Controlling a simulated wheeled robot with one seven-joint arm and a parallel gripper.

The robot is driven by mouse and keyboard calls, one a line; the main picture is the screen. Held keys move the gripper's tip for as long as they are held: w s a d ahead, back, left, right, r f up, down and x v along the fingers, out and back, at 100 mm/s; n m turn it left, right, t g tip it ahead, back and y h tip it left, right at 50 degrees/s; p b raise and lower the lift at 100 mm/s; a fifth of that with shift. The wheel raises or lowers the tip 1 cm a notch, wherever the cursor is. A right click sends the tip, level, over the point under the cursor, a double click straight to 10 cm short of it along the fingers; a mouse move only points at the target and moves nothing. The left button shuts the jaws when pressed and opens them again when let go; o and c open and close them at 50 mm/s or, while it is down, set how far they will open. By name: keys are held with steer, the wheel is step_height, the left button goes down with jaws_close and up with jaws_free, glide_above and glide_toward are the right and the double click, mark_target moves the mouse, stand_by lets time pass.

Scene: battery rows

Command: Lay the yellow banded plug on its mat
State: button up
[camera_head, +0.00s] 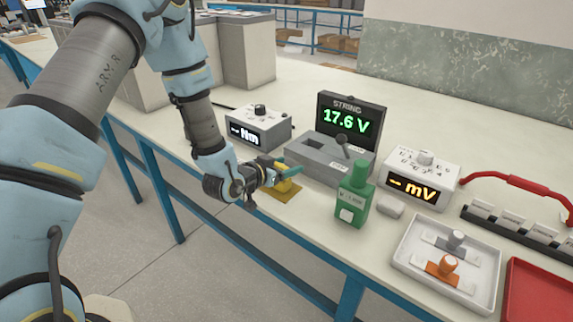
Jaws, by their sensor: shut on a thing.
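The yellow banded plug (284,186) is low over a dark yellow mat (277,195) near the table's front edge. My gripper (285,174) is shut on the plug, reaching in from the left with its fingers across the plug's upper part. My gripper hides some of the plug and the mat's left side. I cannot tell whether the plug touches the mat or is just above it.
Behind stand an Nm meter (259,128), a grey unit with a 17.6 V display (347,121) and an mV meter (419,178). A green device (353,196) stands right of the mat. A white tray (408,257) holds grey and orange plugs. A red tray (540,292) is at right.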

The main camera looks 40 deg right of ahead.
steer(key=shift+f, duration=0.15)
steer(key=o, duration=1.5)
steer(key=shift+c, duration=0.2)
